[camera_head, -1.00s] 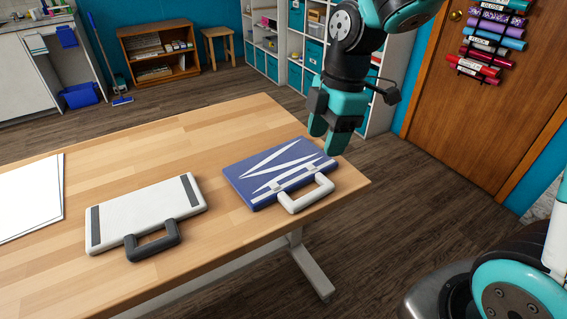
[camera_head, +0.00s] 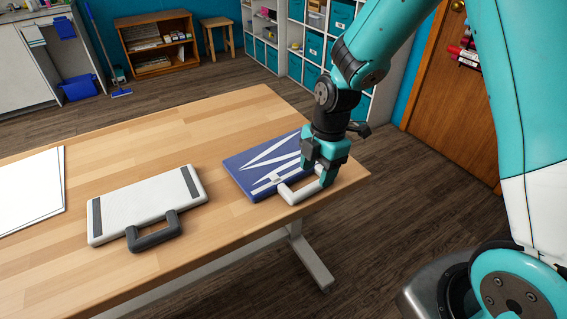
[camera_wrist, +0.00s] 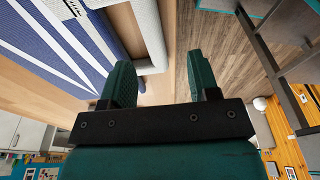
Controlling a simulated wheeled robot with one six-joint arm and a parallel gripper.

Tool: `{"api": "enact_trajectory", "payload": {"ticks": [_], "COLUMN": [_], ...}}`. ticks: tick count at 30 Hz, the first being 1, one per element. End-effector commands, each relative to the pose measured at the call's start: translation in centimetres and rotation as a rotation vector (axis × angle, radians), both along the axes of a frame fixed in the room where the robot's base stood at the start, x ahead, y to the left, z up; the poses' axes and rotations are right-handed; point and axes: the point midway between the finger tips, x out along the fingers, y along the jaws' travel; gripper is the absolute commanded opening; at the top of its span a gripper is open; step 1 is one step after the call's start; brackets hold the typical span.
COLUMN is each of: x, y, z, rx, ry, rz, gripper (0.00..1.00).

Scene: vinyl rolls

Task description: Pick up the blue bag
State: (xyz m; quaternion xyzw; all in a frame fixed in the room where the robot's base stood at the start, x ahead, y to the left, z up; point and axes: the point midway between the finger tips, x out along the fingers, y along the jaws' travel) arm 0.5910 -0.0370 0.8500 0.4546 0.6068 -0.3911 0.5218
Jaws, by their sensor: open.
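The blue bag (camera_head: 259,167) with white stripes lies flat on the wooden table near its right end. Its white handle (camera_head: 299,192) points toward the table's front edge. My gripper (camera_head: 326,170) is low at the right side of the handle and hides part of the bag and handle. In the wrist view my gripper (camera_wrist: 161,84) has its two fingers apart with nothing between them. There the bag (camera_wrist: 50,45) is at the upper left and the white handle (camera_wrist: 151,35) runs just beyond the fingers, from the upper middle. I cannot tell whether a finger touches the handle.
A white bag (camera_head: 145,207) with a dark handle (camera_head: 154,232) lies on the table (camera_head: 90,285) left of the blue bag. White sheets (camera_head: 32,190) lie at the far left. Shelves (camera_head: 300,50) and a stool (camera_head: 215,38) stand behind the table.

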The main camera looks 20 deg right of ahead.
Motion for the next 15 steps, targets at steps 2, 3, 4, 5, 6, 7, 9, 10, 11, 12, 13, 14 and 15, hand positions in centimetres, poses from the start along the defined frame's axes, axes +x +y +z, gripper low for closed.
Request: {"api": "enact_trajectory", "payload": {"ticks": [2, 3, 4, 5, 6, 7, 9, 10, 11, 12, 13, 14, 15], "x": [0.1, 0.2, 0.3, 0.4, 0.6, 0.7, 0.6, 0.6, 0.6, 0.6, 0.6, 0.6, 0.6], "y": [0.1, 0.1, 0.1, 0.1, 0.2, 0.2, 0.4, 0.4, 0.5, 0.5, 0.5, 0.5, 0.5], "z": [-0.7, -1.2, -1.7, -2.2, -2.9, -3.3, -4.3, -4.6, -4.8, -5.0, -5.1, -5.2, -5.2], "rx": [-0.001, 0.0, 0.0, 0.0, 0.0, 0.0, 0.0, -0.001, -0.001, -0.001, 0.0, 0.0, 0.0], "ry": [0.002, 0.003, 0.004, 0.004, 0.005, 0.004, 0.004, 0.002, 0.002, 0.002, 0.001, 0.001, 0.0], "rz": [0.0, 0.0, 0.001, 0.001, 0.001, 0.001, 0.001, 0.0, 0.0, -0.001, -0.001, -0.001, -0.001], "gripper": [0.55, 0.55, 0.55, 0.55, 0.55, 0.55, 0.55, 0.55, 0.55, 0.55, 0.55, 0.55, 0.55]}}
